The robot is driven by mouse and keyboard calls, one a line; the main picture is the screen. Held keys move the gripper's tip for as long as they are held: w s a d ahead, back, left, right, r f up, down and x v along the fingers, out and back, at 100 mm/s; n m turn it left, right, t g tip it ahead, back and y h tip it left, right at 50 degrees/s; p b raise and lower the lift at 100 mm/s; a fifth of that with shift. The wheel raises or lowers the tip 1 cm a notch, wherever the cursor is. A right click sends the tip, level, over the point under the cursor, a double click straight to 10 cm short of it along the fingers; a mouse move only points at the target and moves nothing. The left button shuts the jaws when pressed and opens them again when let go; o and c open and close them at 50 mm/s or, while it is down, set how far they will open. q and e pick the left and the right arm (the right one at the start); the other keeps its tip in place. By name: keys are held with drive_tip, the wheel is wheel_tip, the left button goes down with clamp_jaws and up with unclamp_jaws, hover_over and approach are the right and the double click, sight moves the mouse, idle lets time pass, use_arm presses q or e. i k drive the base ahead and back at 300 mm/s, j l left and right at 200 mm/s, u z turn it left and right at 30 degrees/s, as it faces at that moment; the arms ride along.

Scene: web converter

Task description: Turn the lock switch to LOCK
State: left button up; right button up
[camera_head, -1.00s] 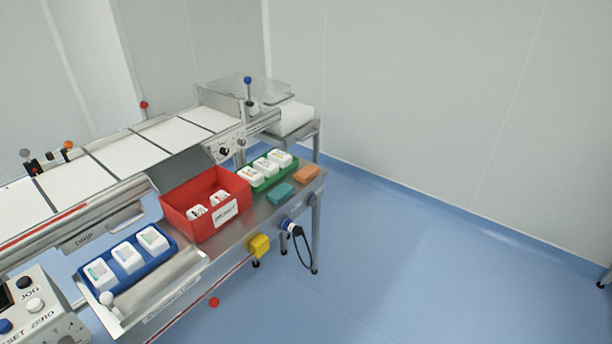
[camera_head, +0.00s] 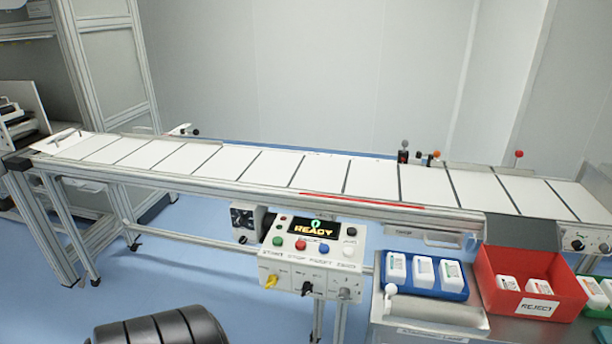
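A white control box (camera_head: 312,262) hangs under the conveyor's front edge, with a lit display (camera_head: 314,229) reading READY. Coloured buttons sit under the display. On its lower front are a yellow switch (camera_head: 271,281), a black switch (camera_head: 307,288) and a pale grey knob (camera_head: 345,294). Their small labels are too blurred to read, so I cannot tell which is the lock switch or its setting. Another black knob (camera_head: 577,244) is on a panel at the far right.
The long conveyor (camera_head: 270,172) crosses the view. A blue tray (camera_head: 446,290) with white bottles and a red REJECT bin (camera_head: 551,303) stand on a steel side table (camera_head: 391,322) right of the box. Blue floor (camera_head: 190,270) is free on the left.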

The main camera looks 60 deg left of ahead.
sight(273, 280)
drive_tip(key=u, duration=1.6)
